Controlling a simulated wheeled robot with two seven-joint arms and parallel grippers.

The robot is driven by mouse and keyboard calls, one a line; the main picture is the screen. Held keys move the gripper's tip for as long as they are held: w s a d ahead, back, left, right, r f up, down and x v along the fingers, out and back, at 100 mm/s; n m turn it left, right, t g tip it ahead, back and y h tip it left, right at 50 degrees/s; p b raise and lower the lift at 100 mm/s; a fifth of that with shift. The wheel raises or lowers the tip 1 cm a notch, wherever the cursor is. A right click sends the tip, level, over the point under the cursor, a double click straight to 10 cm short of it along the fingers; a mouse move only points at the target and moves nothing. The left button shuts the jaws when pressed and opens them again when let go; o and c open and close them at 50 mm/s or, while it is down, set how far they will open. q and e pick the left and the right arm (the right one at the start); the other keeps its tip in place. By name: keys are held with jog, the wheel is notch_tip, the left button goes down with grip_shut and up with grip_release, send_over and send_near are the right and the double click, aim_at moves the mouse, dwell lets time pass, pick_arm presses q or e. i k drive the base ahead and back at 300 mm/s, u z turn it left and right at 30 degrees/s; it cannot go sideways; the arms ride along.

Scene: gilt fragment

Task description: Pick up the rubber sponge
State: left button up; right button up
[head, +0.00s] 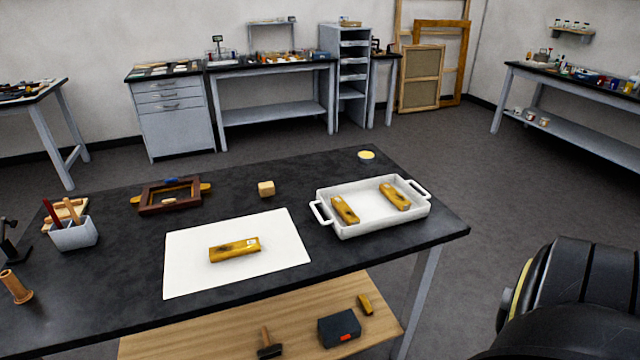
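A small beige block (266,189), which looks like the rubber sponge, sits on the black table top (340,265). It lies behind the white sheet and left of the white tray, touching neither. Its material is too small to tell for sure. Neither of my grippers is in view. A dark rounded part at the lower right edge looks like part of my own arm, away from the table.
A gilt fragment (234,250) lies on a white sheet (195,275). Two more lie in a white handled tray (384,225). A wooden frame (170,207), a brush pot (74,234) and a small yellow dish (366,156) stand around. A lower shelf (215,340) holds tools.

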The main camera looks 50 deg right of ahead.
aim_at(267, 189)
jog(key=z, duration=0.85)
jog(key=i, duration=0.5)
